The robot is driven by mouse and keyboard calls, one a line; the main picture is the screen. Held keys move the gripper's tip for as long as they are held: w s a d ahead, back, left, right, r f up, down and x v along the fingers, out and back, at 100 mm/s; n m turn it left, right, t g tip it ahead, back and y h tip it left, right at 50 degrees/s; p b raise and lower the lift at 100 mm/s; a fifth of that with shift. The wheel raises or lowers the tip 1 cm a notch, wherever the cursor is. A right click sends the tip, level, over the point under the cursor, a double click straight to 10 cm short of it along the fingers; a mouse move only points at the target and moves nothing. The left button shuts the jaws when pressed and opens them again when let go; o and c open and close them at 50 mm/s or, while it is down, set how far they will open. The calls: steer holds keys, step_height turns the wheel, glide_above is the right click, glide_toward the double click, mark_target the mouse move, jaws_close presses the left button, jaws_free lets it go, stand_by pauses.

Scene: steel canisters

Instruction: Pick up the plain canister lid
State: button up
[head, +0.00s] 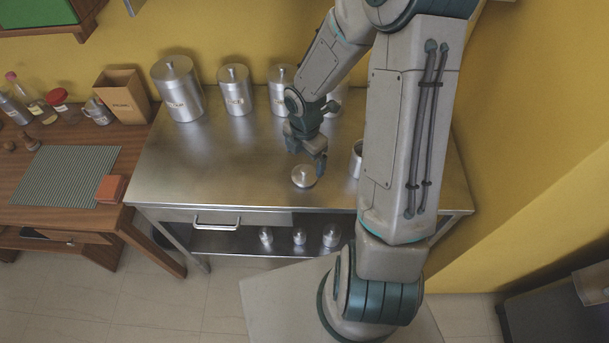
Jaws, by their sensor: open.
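The plain canister lid (304,177), a small round silver disc with a knob, lies on the steel table (220,165) towards its front edge. My gripper (308,168) points down right at the lid, with its fingers just above or around the lid's upper right part. The gripper is open. I cannot tell whether the fingers touch the lid. An open canister (357,158) stands to the right of the lid, partly hidden behind my arm.
Lidded canisters (178,90) stand in a row at the back of the table, some partly hidden by my arm. Small canisters (299,236) stand on the lower shelf. A wooden table (60,190) with jars and a box adjoins at left. The steel table's left middle is clear.

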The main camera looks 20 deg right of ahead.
mark_target(304, 169)
steer(key=shift+s+a+f, duration=0.1)
steer(key=shift+f, duration=2.8)
steer(key=c, duration=1.1)
